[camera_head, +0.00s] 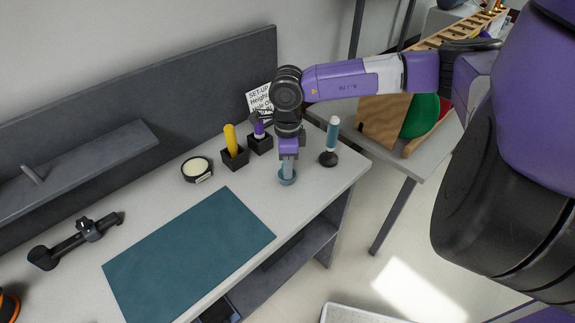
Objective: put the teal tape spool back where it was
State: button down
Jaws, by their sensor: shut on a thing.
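My gripper (288,167) points down over the right part of the grey workbench (240,195). It is shut on the teal tape spool (287,178), a small round teal piece at its fingertips. The fingers hide part of the spool. It is close to the bench top, and I cannot tell whether it touches it. To its right stands an upright post (332,135), teal and white, on a round black base (329,158).
Left of my gripper are a black block with a yellow handle (231,139), another black holder (259,144) and a round black tape roll (197,169). A teal mat (188,250) lies in front, with clear bench between. A black tool (75,241) lies far left.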

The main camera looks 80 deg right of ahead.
jog(key=c, duration=1.2)
grip_release()
jog(key=shift+f, duration=0.1)
jog(key=shift+o, duration=0.2)
